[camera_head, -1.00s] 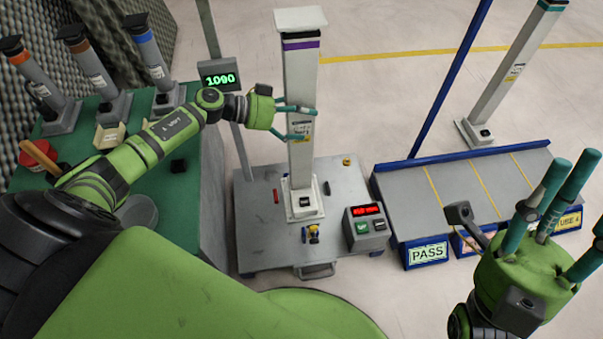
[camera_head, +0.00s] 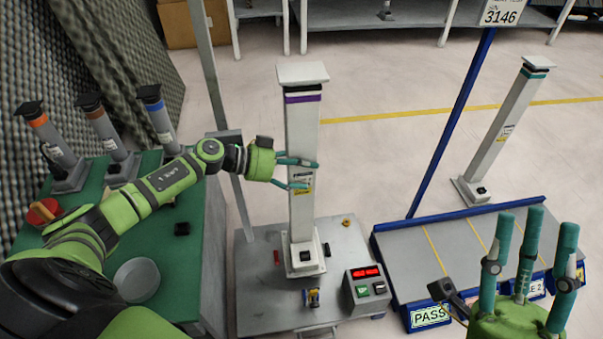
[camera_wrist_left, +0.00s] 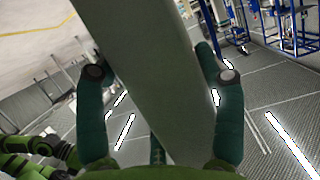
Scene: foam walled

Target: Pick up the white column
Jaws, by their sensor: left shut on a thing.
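A tall white column (camera_head: 302,130) with a purple band and a flat square cap stands upright on the grey platform (camera_head: 262,300). My left gripper (camera_head: 312,174) is shut around the column at mid-height, near its label. In the left wrist view the column (camera_wrist_left: 155,70) runs between the fingers of the left gripper (camera_wrist_left: 160,75), one on each side. A second white column (camera_head: 505,130), with a teal band, stands at the right behind the sloped rack. My right gripper (camera_head: 528,225) is empty, its fingers extended upward and apart.
A control box (camera_head: 367,290) with a red display sits beside the column's base. A blue-edged rack (camera_head: 405,250) with a PASS sign lies to the right, with a blue post (camera_head: 450,120). The green table (camera_head: 155,255) at left holds several grey columns with coloured bands.

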